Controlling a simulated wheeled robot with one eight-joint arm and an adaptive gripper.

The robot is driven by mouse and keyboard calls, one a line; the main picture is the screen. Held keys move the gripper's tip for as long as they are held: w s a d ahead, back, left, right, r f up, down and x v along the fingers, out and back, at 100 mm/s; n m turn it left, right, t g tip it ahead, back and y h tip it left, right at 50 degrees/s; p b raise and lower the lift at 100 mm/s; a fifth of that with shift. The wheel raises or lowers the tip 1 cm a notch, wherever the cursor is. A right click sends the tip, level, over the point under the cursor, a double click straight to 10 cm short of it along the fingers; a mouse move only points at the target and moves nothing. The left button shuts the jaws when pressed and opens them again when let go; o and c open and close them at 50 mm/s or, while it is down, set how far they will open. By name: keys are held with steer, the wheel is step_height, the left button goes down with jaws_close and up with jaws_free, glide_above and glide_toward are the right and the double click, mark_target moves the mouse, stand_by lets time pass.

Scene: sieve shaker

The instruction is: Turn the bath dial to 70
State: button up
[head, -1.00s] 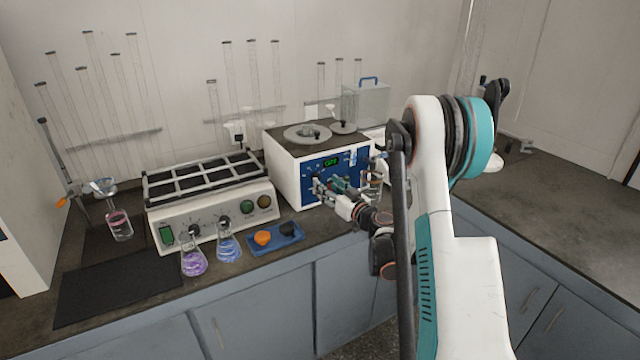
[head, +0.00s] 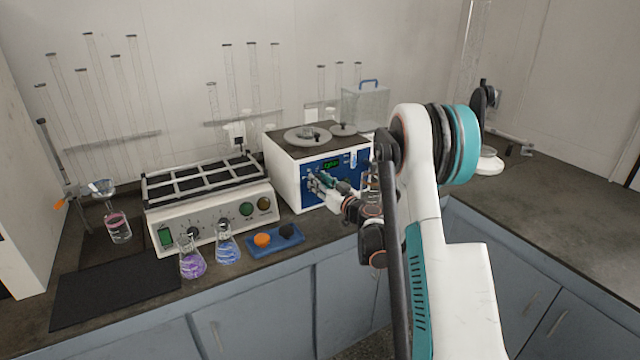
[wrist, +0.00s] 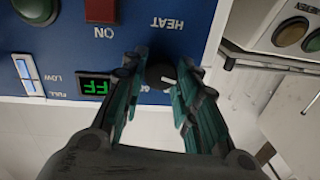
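The bath is a white box (head: 283,180) with a blue front panel and a grey top. Its green display (head: 331,164) reads what looks like OFF; part of it also shows in the wrist view (wrist: 95,87). The black dial (wrist: 160,75) with a pale pointer line sits on the blue panel below the HEAT label in the wrist view. My gripper (wrist: 164,72) has one teal finger on each side of the dial, with the tips close to the panel. I cannot tell whether the fingers touch the dial. In the head view my gripper (head: 317,182) hides the dial.
Left of the bath stands a white rack unit (head: 216,221) with lamps and knobs. Two flasks (head: 192,262) (head: 228,248) and a blue tray (head: 275,241) stand near the counter's front edge. A clear lidded container (head: 366,104) is behind the bath. The right counter is mostly clear.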

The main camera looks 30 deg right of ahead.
steer(key=shift+m, duration=0.3)
steer(key=shift+a+f+m+h, duration=0.1)
steer(key=shift+m+h, duration=0.3)
steer(key=shift+m, duration=4.75)
steer(key=shift+a+r+m+h, duration=0.1)
steer(key=shift+m+h, duration=0.3)
steer(key=shift+m, duration=4.7)
steer(key=shift+f+m+h, duration=0.1)
steer(key=shift+m+h, duration=0.3)
steer(key=shift+m, duration=4.75)
steer(key=o, duration=1.1)
